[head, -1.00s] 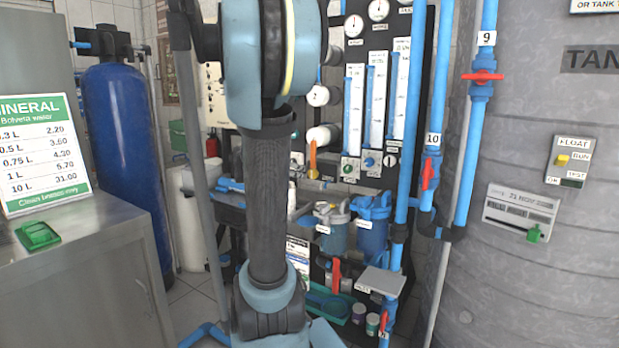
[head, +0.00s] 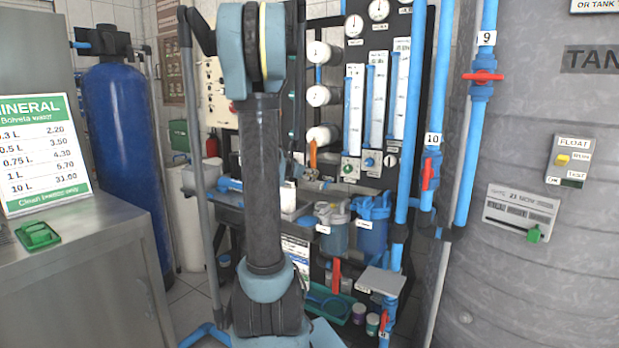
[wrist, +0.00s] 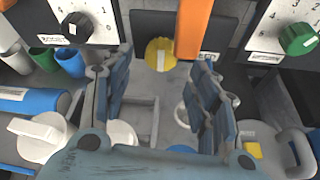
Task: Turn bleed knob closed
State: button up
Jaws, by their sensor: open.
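In the wrist view a round yellow knob (wrist: 160,54) with a pale stripe lies ahead, between and beyond my fingertips. A black knob (wrist: 77,25) on a white dial plate is at upper left, and a green knob (wrist: 298,38) on another dial plate is at upper right. The labels are too blurred to tell which is the bleed knob. My gripper (wrist: 160,80) is open, its two blue-grey fingers spread with nothing between them and apart from the yellow knob. In the head view my arm hides most of the gripper.
An orange bar (wrist: 203,28) stands close behind the right finger; an orange handle also shows on the rack (head: 312,154). White caps (wrist: 40,138) and small blue and green cups (wrist: 70,60) lie to the left. Blue pipes (head: 411,120) and the grey tank (head: 540,110) bound the right.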

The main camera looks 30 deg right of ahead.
jog(key=shift+x, duration=2.5)
